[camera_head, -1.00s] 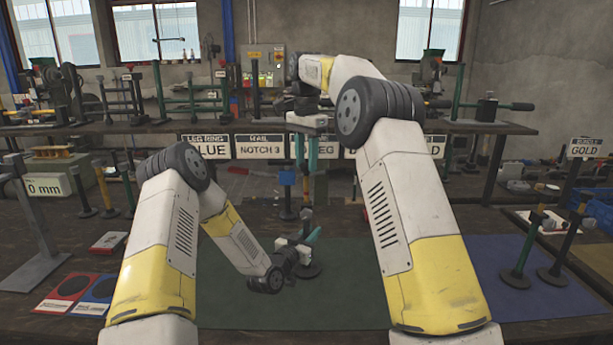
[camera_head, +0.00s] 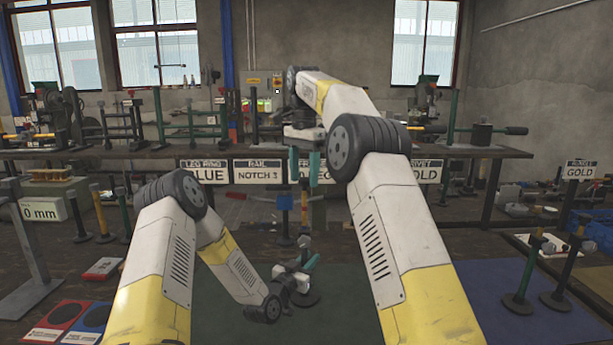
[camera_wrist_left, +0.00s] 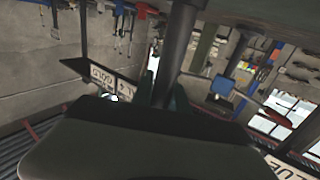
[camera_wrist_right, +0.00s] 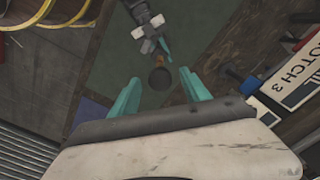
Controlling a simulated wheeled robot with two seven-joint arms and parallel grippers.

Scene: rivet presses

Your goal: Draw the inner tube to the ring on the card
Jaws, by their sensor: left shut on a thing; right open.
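The card (camera_head: 205,171) on the far bench's front edge reads "LEG RING BLUE". My left gripper (camera_head: 303,272) is shut on the leg low down, and the dark tube (camera_wrist_left: 178,45) rises close to the left wrist camera. My right gripper (camera_head: 304,166) is open and empty above the leg's top, fingers pointing down. No blue ring can be made out on the leg.
More cards hang along the far bench (camera_head: 400,154); one reads "RAIL NOTCH 3" (camera_head: 257,172). Two posts (camera_head: 520,265) stand at the right by a "GOLD" sign (camera_head: 580,171). Red and blue pads (camera_head: 58,319) lie front left. The green mat (camera_head: 345,310) is mostly clear.

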